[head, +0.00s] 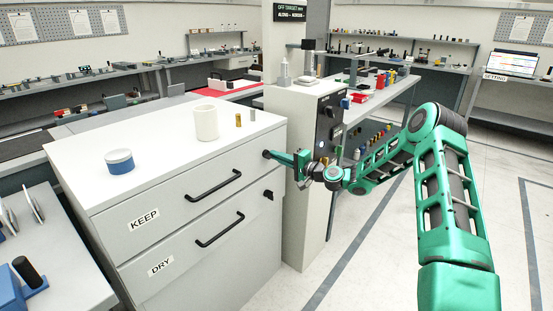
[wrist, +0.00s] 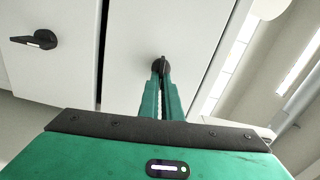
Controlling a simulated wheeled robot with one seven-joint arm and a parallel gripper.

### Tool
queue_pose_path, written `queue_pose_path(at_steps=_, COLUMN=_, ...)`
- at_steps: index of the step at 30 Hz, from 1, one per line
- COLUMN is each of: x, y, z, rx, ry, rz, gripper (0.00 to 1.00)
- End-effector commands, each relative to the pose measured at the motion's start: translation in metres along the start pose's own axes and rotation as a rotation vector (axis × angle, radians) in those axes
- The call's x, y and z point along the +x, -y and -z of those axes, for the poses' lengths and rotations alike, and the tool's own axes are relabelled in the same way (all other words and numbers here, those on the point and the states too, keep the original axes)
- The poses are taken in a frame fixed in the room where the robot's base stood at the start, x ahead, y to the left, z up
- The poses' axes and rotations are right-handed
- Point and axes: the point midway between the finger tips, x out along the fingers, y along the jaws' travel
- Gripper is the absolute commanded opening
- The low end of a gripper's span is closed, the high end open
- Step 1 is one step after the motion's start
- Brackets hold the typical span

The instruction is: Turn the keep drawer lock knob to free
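The white cabinet's upper drawer (head: 190,192) carries the KEEP label. Its dark lock knob (head: 266,154) is at the drawer's upper right, and my gripper (head: 273,155) reaches it from the right. In the wrist view the dark keep drawer lock knob (wrist: 163,63) sits between the tips of the two green fingers (wrist: 163,76). The fingers are close together and look shut on it. They hide part of the knob, so its exact angle is hard to read. Both drawers look closed.
Below is the DRY drawer (head: 196,252) with its own lock knob (head: 268,195), also in the wrist view (wrist: 38,40). Black bar handles (head: 213,187) jut out from both drawers. A grey machine column (head: 305,190) stands close right of the cabinet. A white cup (head: 206,123) and blue-sided tin (head: 120,162) stand on top.

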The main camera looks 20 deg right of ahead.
Motion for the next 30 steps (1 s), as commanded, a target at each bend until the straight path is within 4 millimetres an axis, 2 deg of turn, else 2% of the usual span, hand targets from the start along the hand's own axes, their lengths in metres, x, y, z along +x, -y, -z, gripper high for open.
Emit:
queue_pose_path(at_steps=1, x=-0.0028, y=-0.003, z=0.0077, rx=0.019, ry=-0.015, rz=-0.005, gripper=0.0)
queue_pose_path(at_steps=10, x=-0.0028, y=-0.0043, z=0.0076, rx=0.114, ry=-0.015, rz=-0.005, gripper=0.0)
queue_pose_path(at_steps=25, x=-0.0032, y=-0.0056, z=0.0078, rx=0.13, ry=-0.016, rz=-0.006, gripper=0.0)
queue_pose_path(at_steps=27, x=-0.0032, y=-0.0056, z=0.0076, rx=0.13, ry=-0.015, rz=-0.007, gripper=0.19)
queue_pose_path(at_steps=28, x=-0.003, y=-0.0054, z=0.0071, rx=0.13, ry=-0.014, rz=-0.006, gripper=0.23)
queue_pose_path(at_steps=30, x=-0.0024, y=-0.0046, z=0.0055, rx=0.131, ry=-0.011, rz=-0.005, gripper=0.23)
